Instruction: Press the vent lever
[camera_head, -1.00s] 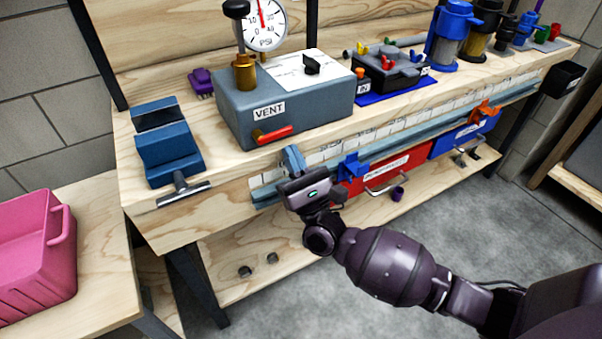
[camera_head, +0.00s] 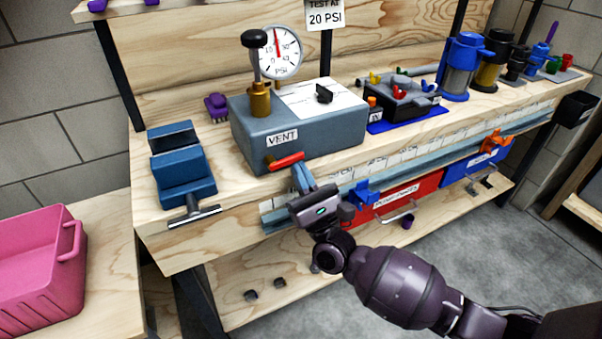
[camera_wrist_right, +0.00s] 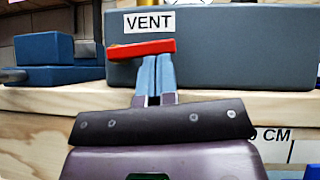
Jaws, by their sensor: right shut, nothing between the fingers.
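The red vent lever (camera_head: 287,161) is on the front face of the grey-blue box (camera_head: 330,138) under a "VENT" label. In the right wrist view the lever (camera_wrist_right: 141,48) lies nearly level, its right end slightly higher. My right gripper (camera_head: 299,172) is shut and empty, with its blue-grey fingers just below the lever. In the wrist view its fingertips (camera_wrist_right: 158,57) meet the lever's lower edge in the picture; I cannot tell whether they touch it. My left gripper is not in view.
A blue vise (camera_head: 183,170) stands left of the box. A blue clamp (camera_head: 363,192) sits on the bench's front rail. A pink bin (camera_head: 38,265) is at the left.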

